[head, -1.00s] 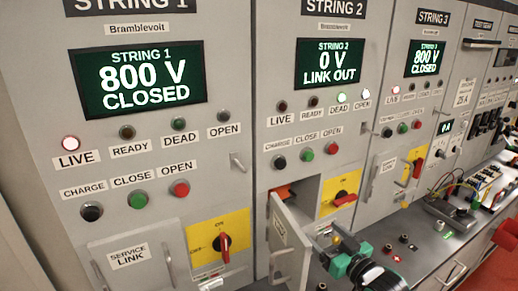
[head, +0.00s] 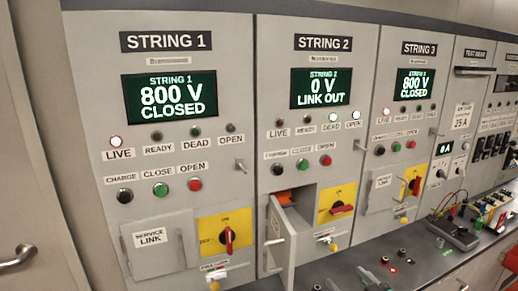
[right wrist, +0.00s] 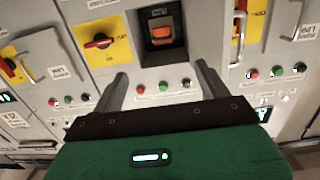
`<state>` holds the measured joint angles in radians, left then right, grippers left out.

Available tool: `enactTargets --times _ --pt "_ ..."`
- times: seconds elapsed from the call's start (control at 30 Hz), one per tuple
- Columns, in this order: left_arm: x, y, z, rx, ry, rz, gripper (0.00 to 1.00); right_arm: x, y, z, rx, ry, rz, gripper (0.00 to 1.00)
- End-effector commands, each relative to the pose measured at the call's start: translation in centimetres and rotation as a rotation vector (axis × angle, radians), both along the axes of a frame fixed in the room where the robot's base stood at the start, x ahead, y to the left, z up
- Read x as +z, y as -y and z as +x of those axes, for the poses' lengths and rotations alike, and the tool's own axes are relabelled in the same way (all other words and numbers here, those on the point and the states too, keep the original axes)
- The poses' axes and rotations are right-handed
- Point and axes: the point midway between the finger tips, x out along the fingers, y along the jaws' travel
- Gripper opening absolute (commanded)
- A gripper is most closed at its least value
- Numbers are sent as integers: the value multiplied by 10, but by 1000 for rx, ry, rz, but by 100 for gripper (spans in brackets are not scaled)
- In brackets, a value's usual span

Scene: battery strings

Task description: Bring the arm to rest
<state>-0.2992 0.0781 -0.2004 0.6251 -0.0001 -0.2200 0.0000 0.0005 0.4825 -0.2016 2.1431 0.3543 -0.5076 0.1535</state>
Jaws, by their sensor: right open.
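My right gripper (head: 373,279) shows only its grey fingers at the bottom edge of the head view, low before the String 2 cabinet. In the right wrist view its two fingers (right wrist: 163,78) stand wide apart with nothing between them, in front of the green gripper body. Beyond them is an open compartment with an orange part (right wrist: 163,33) inside. The orange part also shows in the head view (head: 286,197), behind the open String 2 door (head: 283,240). My left gripper is out of view.
The String 2 display (head: 321,88) reads 0 V LINK OUT, with DEAD and OPEN lit. The String 1 display (head: 161,97) and String 3 display (head: 415,83) read 800 V CLOSED. A bench (head: 437,262) at the right carries instruments and leads.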

Motion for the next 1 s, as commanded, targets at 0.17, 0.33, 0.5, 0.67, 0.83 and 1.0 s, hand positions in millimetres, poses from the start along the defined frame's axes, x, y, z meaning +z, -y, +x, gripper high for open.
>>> enactTargets --times 0.17,0.33,0.5,0.67,0.83,1.0 --pt "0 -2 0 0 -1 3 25 -31 -5 -22 -21 -109 -38 76" --pt "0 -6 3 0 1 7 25 -67 -9 -52 -47 -245 -88 76" --pt "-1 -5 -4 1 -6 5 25 -112 -10 -103 -87 -448 -156 76" --pt "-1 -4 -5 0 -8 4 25 -152 -6 -170 -130 -689 -230 76" --pt "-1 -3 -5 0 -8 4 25 -175 0 -228 -163 -887 -284 76" --pt "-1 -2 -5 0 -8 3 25 -186 5 -279 -189 -1052 -323 76"
